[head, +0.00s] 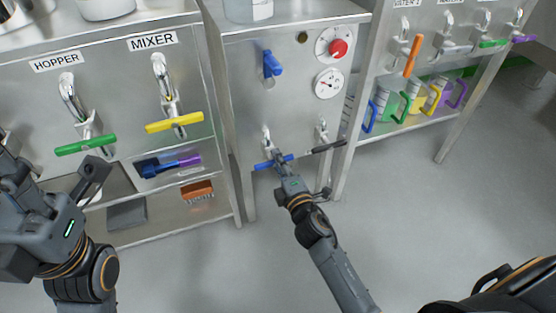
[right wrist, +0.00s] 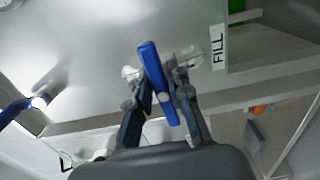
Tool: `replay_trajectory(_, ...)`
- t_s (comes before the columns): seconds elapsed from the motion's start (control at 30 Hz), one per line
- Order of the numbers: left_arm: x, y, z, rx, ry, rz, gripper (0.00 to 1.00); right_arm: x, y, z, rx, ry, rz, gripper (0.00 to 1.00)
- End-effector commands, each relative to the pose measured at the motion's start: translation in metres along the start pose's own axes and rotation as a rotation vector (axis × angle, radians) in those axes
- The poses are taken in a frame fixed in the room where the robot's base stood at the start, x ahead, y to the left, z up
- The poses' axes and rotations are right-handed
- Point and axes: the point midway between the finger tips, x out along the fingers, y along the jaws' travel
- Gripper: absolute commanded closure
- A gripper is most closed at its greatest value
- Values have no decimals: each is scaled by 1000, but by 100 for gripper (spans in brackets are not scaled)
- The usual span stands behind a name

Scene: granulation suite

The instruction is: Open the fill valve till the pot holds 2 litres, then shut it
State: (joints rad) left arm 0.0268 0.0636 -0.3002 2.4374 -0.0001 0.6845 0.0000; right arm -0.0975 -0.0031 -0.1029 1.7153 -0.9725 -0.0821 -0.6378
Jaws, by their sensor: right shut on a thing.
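The fill valve's blue lever (head: 272,162) is low on the front of the middle steel cabinet. It also shows in the right wrist view as a blue bar (right wrist: 158,85) beside a FILL label (right wrist: 218,47). My right gripper (head: 281,164) is shut on this lever, with one finger on each side of it. My left gripper (head: 55,170) is at the left, in front of the hopper cabinet, spread open and empty. A vessel (head: 248,10) on top of the middle cabinet is cut off by the picture edge, so its level cannot be read.
A dark lever (head: 328,147) sits right of the fill lever. Green (head: 85,145) and yellow (head: 174,122) levers are left. Coloured-handled jugs (head: 390,106) stand right. The floor ahead is clear.

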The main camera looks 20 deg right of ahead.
Motion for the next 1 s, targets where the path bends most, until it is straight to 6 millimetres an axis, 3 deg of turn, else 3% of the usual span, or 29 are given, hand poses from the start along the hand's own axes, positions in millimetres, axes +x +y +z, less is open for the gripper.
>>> replay_trajectory(0.6, -2, 0, 2, 0, -8, -2, 60, 0, -2, 0, 41, -1, -3, 100)
replay_trajectory(0.63, -2, 0, 2, 0, -8, -2, 60, 0, -2, 0, 41, -1, -3, 78)
replay_trajectory(0.73, -2, 0, 2, 0, -6, -2, 60, 0, -2, 0, 41, -1, -2, 59)
replay_trajectory(1.0, -1, 0, -1, 0, 0, -1, 60, 0, -1, 0, 40, 0, -1, 59)
